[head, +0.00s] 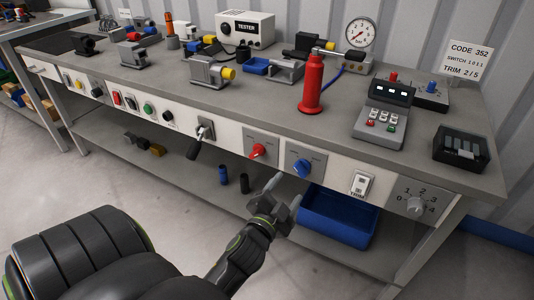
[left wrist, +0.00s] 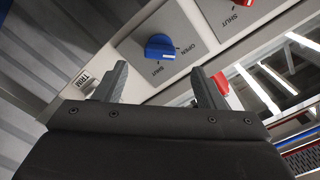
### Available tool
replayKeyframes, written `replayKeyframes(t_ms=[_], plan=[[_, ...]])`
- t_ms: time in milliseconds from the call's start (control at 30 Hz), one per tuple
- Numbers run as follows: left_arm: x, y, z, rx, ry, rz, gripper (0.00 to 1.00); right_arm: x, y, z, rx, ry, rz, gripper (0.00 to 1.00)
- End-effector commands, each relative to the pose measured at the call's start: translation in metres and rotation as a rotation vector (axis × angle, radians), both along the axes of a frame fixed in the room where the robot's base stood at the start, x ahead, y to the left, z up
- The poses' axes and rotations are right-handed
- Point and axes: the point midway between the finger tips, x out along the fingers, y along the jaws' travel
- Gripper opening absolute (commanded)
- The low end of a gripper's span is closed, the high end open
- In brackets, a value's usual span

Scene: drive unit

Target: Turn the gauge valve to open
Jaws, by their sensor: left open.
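A blue knob (head: 301,168) sits on a grey plate on the bench's front panel, and a red knob (head: 258,150) is to its left. In the left wrist view the blue knob (left wrist: 160,47) is beyond my fingertips, with OPEN and SHUT labels beside it. My right gripper is not in view.
A lever switch (head: 205,131) is left of the knobs. A TRIM switch (head: 361,185) and a numbered dial (head: 416,205) are to the right. A blue bin (head: 340,217) is on the lower shelf. A red cylinder (head: 312,85) stands on the bench top (head: 260,115).

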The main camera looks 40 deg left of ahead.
Motion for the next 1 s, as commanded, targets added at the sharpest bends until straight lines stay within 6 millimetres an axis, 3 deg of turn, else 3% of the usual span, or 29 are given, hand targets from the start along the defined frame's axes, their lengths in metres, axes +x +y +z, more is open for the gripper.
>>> replayKeyframes(t_ms=[200, 500, 700, 1000], plan=[[-0.043, -0.010, 0.000, -0.004, 0.005, 0.003, 0.64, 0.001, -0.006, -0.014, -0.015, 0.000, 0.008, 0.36], [-0.088, -0.021, 0.001, -0.003, 0.004, 0.002, 0.64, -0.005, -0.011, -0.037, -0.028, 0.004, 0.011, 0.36], [-0.101, -0.024, 0.000, -0.001, 0.001, 0.001, 0.64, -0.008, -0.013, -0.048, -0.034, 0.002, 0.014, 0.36], [-0.103, -0.025, 0.000, 0.000, 0.001, 0.001, 0.64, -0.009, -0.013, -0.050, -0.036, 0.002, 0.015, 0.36]])
